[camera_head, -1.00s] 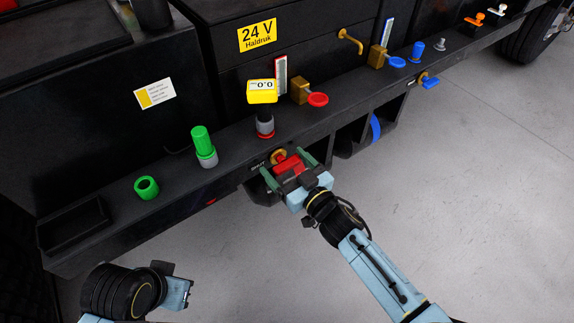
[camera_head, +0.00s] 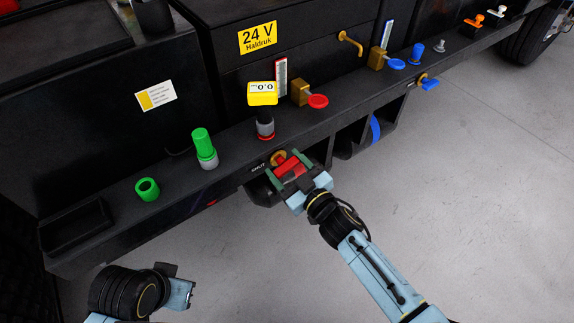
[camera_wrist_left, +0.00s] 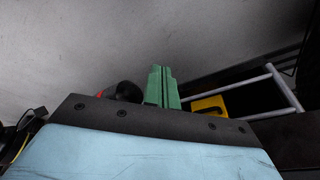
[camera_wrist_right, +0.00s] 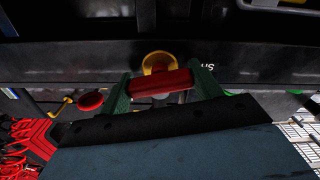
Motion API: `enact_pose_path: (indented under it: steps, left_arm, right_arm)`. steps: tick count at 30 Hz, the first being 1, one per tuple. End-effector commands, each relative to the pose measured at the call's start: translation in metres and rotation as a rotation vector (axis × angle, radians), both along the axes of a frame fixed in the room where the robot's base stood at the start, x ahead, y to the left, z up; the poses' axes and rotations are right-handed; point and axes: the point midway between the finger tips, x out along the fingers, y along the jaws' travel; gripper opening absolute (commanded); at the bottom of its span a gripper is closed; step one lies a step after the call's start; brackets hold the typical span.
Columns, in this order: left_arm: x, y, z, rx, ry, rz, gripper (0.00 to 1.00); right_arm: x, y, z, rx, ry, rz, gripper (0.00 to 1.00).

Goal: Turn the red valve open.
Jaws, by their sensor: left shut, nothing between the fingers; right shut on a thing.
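The red valve handle (camera_head: 287,166) sits on a brass fitting (camera_head: 278,157) on the front face of the black ledge, beside a "SHUT" label. My right gripper (camera_head: 289,169) is shut on the handle, its green fingers at either end. In the right wrist view the red handle (camera_wrist_right: 160,82) lies crosswise between the fingers, in front of the brass fitting (camera_wrist_right: 158,63). My left gripper (camera_head: 190,294) is low at the left, away from the ledge. Its green fingers (camera_wrist_left: 161,85) are together and empty in the left wrist view.
On the ledge stand a yellow gauge (camera_head: 262,93), a red-handled brass valve (camera_head: 317,101), a green cylinder (camera_head: 203,145) and a green ring (camera_head: 147,189). A blue-handled valve (camera_head: 430,82) is farther right on the front face. The grey floor (camera_head: 470,200) at the right is clear.

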Motion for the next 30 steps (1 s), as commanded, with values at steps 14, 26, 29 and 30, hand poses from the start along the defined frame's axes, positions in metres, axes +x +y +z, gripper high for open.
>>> enact_pose_path:
  steps: [14,26,29,30]
  left_arm:
    - [0.003,0.004,-0.013,0.009,0.008,0.000,0.00]
    - [0.003,0.003,-0.008,0.009,0.002,-0.001,0.00]
    - [0.003,0.003,-0.002,0.008,-0.002,-0.002,0.00]
    - [0.003,0.003,-0.001,0.008,-0.004,-0.003,0.00]
  right_arm:
    - [0.000,-0.001,-0.001,-0.365,-0.263,-0.001,0.41]
    - [-0.001,0.000,-0.002,-0.673,-0.486,0.000,0.41]
    - [-0.001,0.000,-0.002,-0.748,-0.541,0.000,0.41]
    - [-0.001,0.000,-0.002,-0.777,-0.562,0.000,0.41]
